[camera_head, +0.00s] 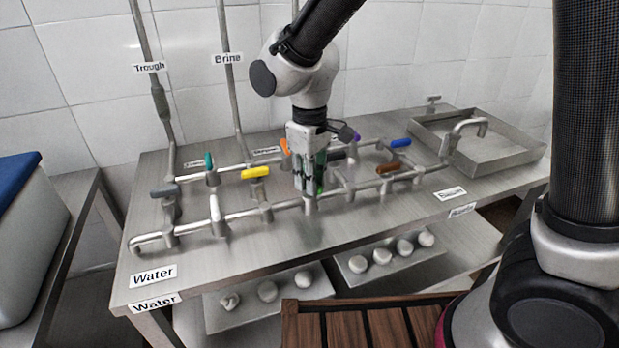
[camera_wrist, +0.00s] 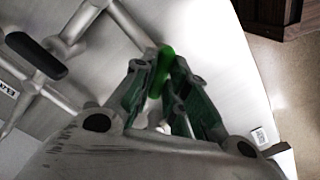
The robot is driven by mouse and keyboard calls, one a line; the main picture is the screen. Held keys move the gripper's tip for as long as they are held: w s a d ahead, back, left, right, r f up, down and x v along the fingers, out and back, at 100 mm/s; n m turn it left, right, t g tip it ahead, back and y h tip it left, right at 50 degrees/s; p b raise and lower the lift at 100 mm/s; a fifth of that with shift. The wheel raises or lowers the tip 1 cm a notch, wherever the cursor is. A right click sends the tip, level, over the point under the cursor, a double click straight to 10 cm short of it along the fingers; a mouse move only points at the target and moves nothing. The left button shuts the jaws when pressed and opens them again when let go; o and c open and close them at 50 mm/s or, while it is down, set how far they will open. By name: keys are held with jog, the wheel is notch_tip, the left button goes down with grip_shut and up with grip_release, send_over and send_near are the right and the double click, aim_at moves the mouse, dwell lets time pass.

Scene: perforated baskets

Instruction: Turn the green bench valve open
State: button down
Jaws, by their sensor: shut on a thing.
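A green valve handle (camera_wrist: 161,70) on the bench pipework sits between the fingers of my gripper (camera_wrist: 156,88) in the wrist view. My gripper is shut on it. In the head view my gripper (camera_head: 311,188) points down onto the front pipe run (camera_head: 284,207). Only a little of the green handle shows there, as the fingers cover it. The handle's exact turn angle is hard to tell. A second, teal-green handle (camera_head: 209,161) stands upright on the rear pipe at left.
Yellow (camera_head: 256,172), grey (camera_head: 164,191), blue (camera_head: 400,143) and brown (camera_head: 387,168) handles stand on nearby pipes. A black handle (camera_wrist: 36,55) is left of my gripper in the wrist view. A steel basin (camera_head: 500,160) is at the right. The bench front is clear.

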jog(key=n, duration=0.5)
jog(key=shift+n, duration=0.3)
jog(key=n, duration=0.5)
jog(key=shift+n, duration=0.3)
jog(key=c, duration=1.4)
grip_release()
jog(key=shift+r, duration=0.1)
notch_tip(320, 180, up, 12)
jog(key=shift+f, duration=0.1)
